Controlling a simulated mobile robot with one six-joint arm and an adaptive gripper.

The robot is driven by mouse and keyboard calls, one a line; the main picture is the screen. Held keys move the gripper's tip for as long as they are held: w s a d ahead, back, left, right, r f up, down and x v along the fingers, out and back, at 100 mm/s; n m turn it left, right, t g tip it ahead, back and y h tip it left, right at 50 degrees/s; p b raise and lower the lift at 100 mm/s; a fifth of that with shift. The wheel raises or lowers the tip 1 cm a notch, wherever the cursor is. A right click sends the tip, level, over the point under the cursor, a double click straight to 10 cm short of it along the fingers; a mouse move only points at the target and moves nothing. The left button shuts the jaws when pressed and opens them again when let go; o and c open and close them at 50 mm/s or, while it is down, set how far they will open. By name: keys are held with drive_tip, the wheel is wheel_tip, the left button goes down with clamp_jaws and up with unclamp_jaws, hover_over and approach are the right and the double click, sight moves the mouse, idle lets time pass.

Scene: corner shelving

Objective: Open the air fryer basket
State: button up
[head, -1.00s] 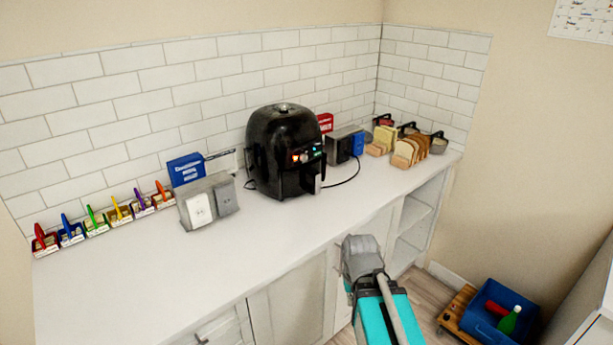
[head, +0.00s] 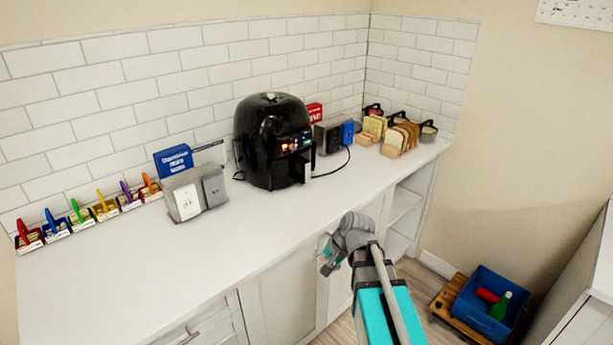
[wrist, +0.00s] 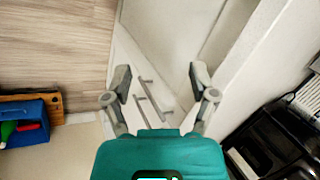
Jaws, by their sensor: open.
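The black air fryer (head: 270,140) stands upright on the white counter against the tiled wall in the head view. Its basket handle (head: 304,168) faces the front right, and the basket looks shut. In the wrist view a dark appliance that looks like the air fryer (wrist: 270,140) shows at the lower right. My gripper (head: 326,262) is in front of the counter's front edge, apart from the air fryer. In the wrist view my gripper (wrist: 158,86) has its two fingers spread wide with nothing between them. Cabinet fronts and bar handles (wrist: 150,96) lie beyond the fingers.
Grey socket boxes (head: 196,194) stand left of the air fryer, beside a row of coloured-handled items (head: 100,204). A power cable (head: 334,170) and bread slices (head: 400,136) are at its right. The front counter (head: 240,245) is clear.

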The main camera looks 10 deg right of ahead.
sight(308, 171)
drive_tip(key=w+r+m+t+y+b, duration=0.1)
drive_tip(key=w+m, duration=0.2)
drive_tip(key=w, duration=0.1)
drive_tip(key=w+r+m+t+y+b, duration=0.1)
drive_tip(key=w+m+t+y, duration=0.1)
drive_tip(key=w+m, duration=0.2)
drive_tip(key=w+r+m+t+y+b, duration=0.1)
drive_tip(key=w+r+m+t+y, duration=0.1)
drive_tip(key=w, duration=0.4)
drive_tip(key=shift+w+m+b, duration=0.2)
drive_tip(key=shift+m+b, duration=0.1)
drive_tip(key=shift+m, duration=0.6)
drive_tip(key=w+d+r+m+t+b, duration=0.1)
drive_tip(key=w+d+m+t, duration=0.1)
drive_tip(key=w+m, duration=0.1)
drive_tip(key=w+d+r+m+t, duration=0.2)
drive_tip(key=w+m, duration=0.1)
drive_tip(key=m, duration=0.1)
drive_tip(key=w+d+r+m+t+y+b, duration=0.1)
drive_tip(key=w+d+r+m+t, duration=0.1)
drive_tip(key=w+m, duration=0.1)
drive_tip(key=shift+w+d+m+b, duration=0.2)
drive_tip(key=shift+d+m+b, duration=0.15)
drive_tip(key=shift+m, duration=0.25)
drive_tip(key=shift+w+d+r+m+t, duration=0.25)
drive_tip(key=shift+d+r+m+t, duration=0.1)
drive_tip(key=shift+m+t, duration=0.15)
drive_tip(key=x, duration=1.3)
drive_tip(key=shift+w+a, duration=0.25)
drive_tip(key=shift+w, duration=0.1)
